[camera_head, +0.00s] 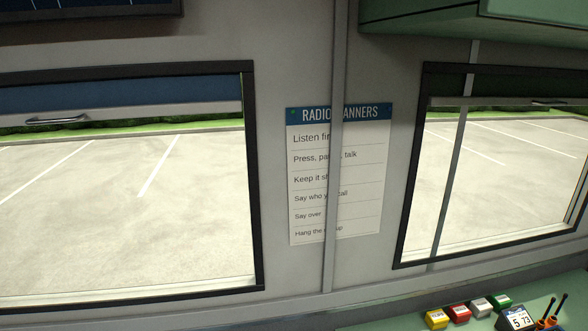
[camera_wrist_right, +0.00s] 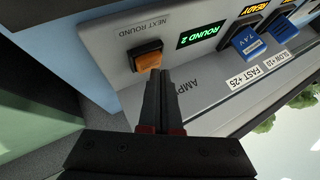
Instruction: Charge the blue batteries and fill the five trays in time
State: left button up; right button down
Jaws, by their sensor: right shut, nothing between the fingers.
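In the right wrist view my right gripper (camera_wrist_right: 160,75) is shut and empty. Its fingertips are at the lower edge of an orange button (camera_wrist_right: 148,56) under the label NEXT ROUND; I cannot tell whether they touch it. A green display (camera_wrist_right: 202,34) beside the button reads ROUND 2. Two blue batteries sit in the charger panel: one (camera_wrist_right: 247,41) at the FAST +25 label and one (camera_wrist_right: 283,27) at the SLOW +10 label. Orange READY displays (camera_wrist_right: 239,19) show above them. The trays are not recognisable in either view. My left gripper is not in view.
In the head view, yellow (camera_head: 436,319), red (camera_head: 459,313), white (camera_head: 481,307) and green (camera_head: 500,302) blocks stand on the green counter (camera_head: 395,315). A small meter (camera_head: 516,319) is beside them. A radio manners poster (camera_head: 305,215) hangs between two windows.

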jog(key=shift+r, duration=0.35)
notch_tip(320, 180, up, 6)
jog(key=p, duration=0.3)
jog(key=shift+p, duration=0.4)
dwell(0.3)
